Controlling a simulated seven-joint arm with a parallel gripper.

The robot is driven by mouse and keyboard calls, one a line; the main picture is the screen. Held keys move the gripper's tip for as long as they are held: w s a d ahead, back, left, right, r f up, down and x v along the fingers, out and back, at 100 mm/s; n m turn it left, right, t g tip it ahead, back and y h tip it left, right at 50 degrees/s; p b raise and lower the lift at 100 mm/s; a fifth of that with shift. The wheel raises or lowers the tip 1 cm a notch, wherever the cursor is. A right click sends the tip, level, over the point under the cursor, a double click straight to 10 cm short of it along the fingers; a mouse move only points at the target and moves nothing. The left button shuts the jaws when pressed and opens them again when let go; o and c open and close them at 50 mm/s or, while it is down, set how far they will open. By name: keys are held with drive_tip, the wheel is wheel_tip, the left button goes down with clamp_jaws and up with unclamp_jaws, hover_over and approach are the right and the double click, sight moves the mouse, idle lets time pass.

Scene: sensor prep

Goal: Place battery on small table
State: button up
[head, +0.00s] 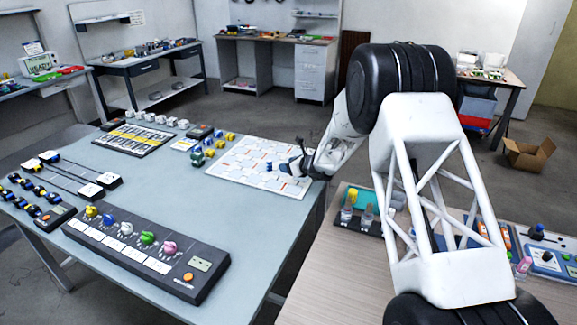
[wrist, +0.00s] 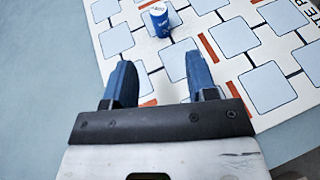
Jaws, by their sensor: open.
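A blue cylinder with a pale top, likely the battery (wrist: 158,20), stands on the white patterned board (wrist: 176,60) beyond my fingertips in the wrist view. My gripper (wrist: 158,62) is open and empty, its two blue fingers apart and pointing towards the cylinder without touching it. The board lies on the grey-blue table (head: 160,180). I cannot tell which table is the small one.
A wood-topped table (head: 335,285) with vials and devices stands at right, under my arm. A dark panel with coloured knobs (head: 145,255) and several small devices occupy the grey-blue table. Benches (head: 275,65) line the back; a cardboard box (head: 528,153) is on the floor.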

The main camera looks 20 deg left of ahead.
idle(0.4)
drive_tip(key=s+d+r+n+g+h, duration=0.1)
drive_tip(key=s+d+r+n, duration=0.3)
drive_tip(key=s+d+r, duration=0.6)
drive_tip(key=s+d+r+n+g+h, duration=0.1)
drive_tip(key=s+d+r+n+h, duration=0.1)
drive_tip(key=s+d+r+n, duration=0.75)
drive_tip(key=s+d+r+m+h, duration=0.1)
drive_tip(key=s+d+r, duration=0.5)
drive_tip(key=d, duration=0.7)
drive_tip(key=s+d+n+h, duration=0.4)
drive_tip(key=s+d, duration=0.9)
drive_tip(key=s, duration=0.3)
drive_tip(key=s+d+r+n+h, duration=0.1)
drive_tip(key=s+d+n+h, duration=0.4)
drive_tip(key=s+d, duration=0.9)
drive_tip(key=s, duration=0.3)
drive_tip(key=shift+s+r, duration=0.15)
drive_tip(key=shift+r, duration=0.15)
drive_tip(key=shift+o, duration=0.5)
drive_tip(key=shift+d, duration=0.1)
